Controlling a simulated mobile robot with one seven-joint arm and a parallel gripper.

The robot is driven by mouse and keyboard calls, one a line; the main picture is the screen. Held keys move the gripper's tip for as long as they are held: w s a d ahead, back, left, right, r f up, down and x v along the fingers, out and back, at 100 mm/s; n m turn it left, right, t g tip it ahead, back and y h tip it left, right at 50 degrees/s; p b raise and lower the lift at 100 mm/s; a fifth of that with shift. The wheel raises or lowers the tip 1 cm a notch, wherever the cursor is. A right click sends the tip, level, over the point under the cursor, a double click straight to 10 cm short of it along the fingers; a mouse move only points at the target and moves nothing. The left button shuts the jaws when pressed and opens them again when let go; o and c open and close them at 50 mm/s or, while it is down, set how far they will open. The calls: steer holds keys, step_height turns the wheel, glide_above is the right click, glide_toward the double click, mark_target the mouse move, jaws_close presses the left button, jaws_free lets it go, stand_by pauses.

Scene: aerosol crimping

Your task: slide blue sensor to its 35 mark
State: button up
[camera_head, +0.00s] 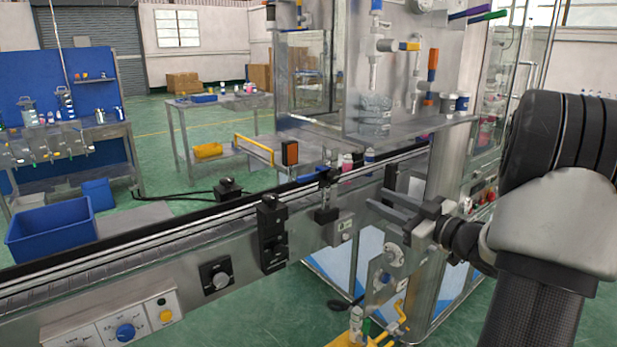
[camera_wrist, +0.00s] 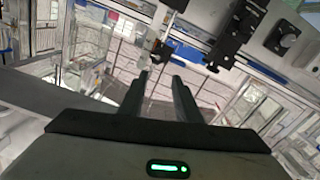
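A small dark sensor holder with a blue part (camera_head: 328,173) stands on a bracket at the conveyor's near rail, mid-picture in the head view. I take it for the blue sensor; its scale and 35 mark are too small to read. My gripper (camera_head: 375,197) is to the right of it, with its fingers apart and nothing between them. In the wrist view, my gripper (camera_wrist: 160,76) is also open and empty. A dark bracket part (camera_wrist: 163,48) shows just beyond the fingertips there; I cannot tell whether it belongs to the blue sensor.
An orange sensor (camera_head: 290,153) stands at the conveyor's far side. A black bracket (camera_head: 272,235) and a black knob (camera_head: 215,275) are on the conveyor's front, left of the sensor. A grey box (camera_head: 339,228) sits below the sensor. The machine cabinet (camera_head: 450,160) stands behind my gripper.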

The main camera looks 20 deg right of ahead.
steer(key=w+a+m+b, duration=0.2)
steer(key=w+a+m, duration=0.5)
steer(key=w+m, duration=0.3)
steer(key=w+a+m+b, duration=0.2)
steer(key=w+a+m, duration=0.5)
steer(key=w+m, duration=0.4)
steer(key=shift+x, duration=0.9)
steer(key=shift+c, duration=0.3)
jaws_close()
steer(key=shift+f, duration=0.1)
